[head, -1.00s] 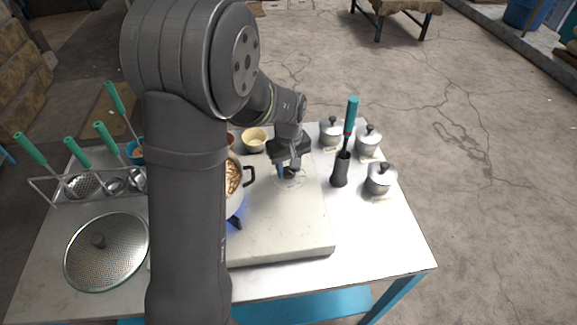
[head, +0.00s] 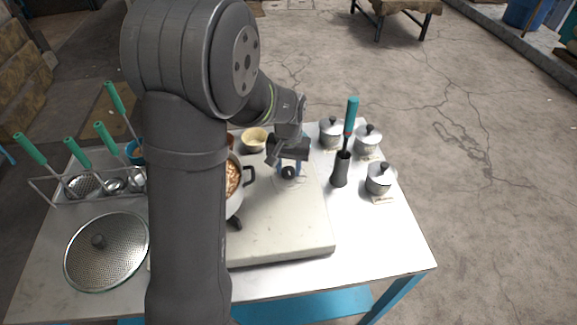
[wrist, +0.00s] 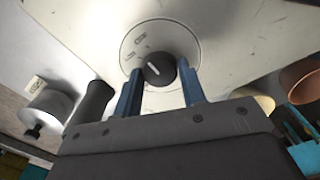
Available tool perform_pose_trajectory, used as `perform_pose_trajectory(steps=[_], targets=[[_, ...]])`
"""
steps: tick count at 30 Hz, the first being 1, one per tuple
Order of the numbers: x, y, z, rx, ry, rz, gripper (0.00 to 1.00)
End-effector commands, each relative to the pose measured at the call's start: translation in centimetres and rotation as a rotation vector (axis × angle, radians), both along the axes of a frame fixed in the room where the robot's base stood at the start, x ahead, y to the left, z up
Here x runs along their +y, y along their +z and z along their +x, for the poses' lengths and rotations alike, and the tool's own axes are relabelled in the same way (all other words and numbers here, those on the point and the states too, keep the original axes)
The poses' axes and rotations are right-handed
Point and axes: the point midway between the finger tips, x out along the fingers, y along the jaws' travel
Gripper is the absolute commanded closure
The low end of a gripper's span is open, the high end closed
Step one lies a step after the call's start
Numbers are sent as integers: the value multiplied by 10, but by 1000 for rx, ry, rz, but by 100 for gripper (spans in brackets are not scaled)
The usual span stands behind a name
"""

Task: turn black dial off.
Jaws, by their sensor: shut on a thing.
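The black dial (head: 289,173) sits on the pale top of the cooking slab (head: 280,235), right of the pot. In the wrist view the dial (wrist: 159,68) has a white pointer line and stands inside a round marked plate (wrist: 160,33). My gripper (head: 288,167) is down at the dial, with its blue fingers on either side of it. It also shows in the wrist view (wrist: 160,72), shut on the dial. The pot (head: 233,190) with brown food is partly hidden by my arm. No blue flame shows under it.
Lidded silver jars (head: 380,178) and a dark holder (head: 340,170) with a teal-handled tool stand at the right. A pale bowl (head: 253,140) is behind the pot. The slab's front right is clear.

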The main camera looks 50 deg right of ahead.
Motion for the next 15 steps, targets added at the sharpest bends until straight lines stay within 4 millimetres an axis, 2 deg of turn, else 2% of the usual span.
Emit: perform_pose_trajectory(steps=[15], targets=[[0,1,0,0,-65,-1,85]])
